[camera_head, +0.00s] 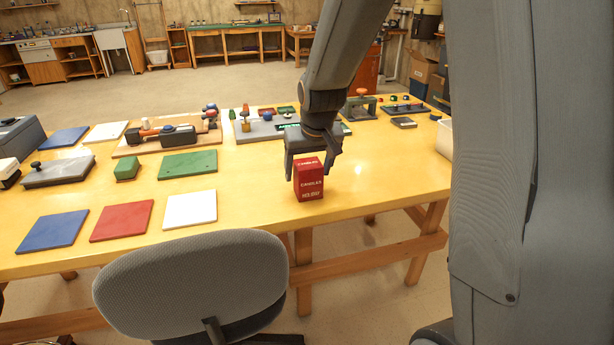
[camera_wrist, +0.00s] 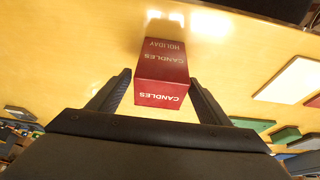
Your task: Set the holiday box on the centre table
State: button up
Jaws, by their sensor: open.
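The holiday box (camera_head: 309,184) is a small red box with white lettering reading CANDLES and HOLIDAY. It stands upright on the yellow-topped table (camera_head: 345,205) near its front edge. In the wrist view the box (camera_wrist: 162,72) lies between the two fingers. My gripper (camera_head: 312,170) is directly above the box, with its fingers pointing down around the upper part. In the wrist view my gripper (camera_wrist: 160,92) is open, with a visible gap between the left finger and the box; the right finger is close to the box.
Blue (camera_head: 52,230), red (camera_head: 122,220) and white (camera_head: 190,209) squares lie along the table's left front. A grey chair (camera_head: 195,285) stands before the table. Devices and boards line the table's back. Bare tabletop surrounds the box. A green-topped bench (camera_head: 240,30) stands by the far wall.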

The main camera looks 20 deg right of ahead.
jog(key=v, duration=0.9)
jog(key=s+f+g, duration=0.2)
jog(key=s+f, duration=0.3)
jog(key=s, duration=0.6)
jog(key=s+f+g, duration=0.2)
jog(key=s+f, duration=0.4)
jog(key=s, duration=0.5)
jog(key=shift+b, duration=0.3)
jog(key=shift+a+f, duration=0.1)
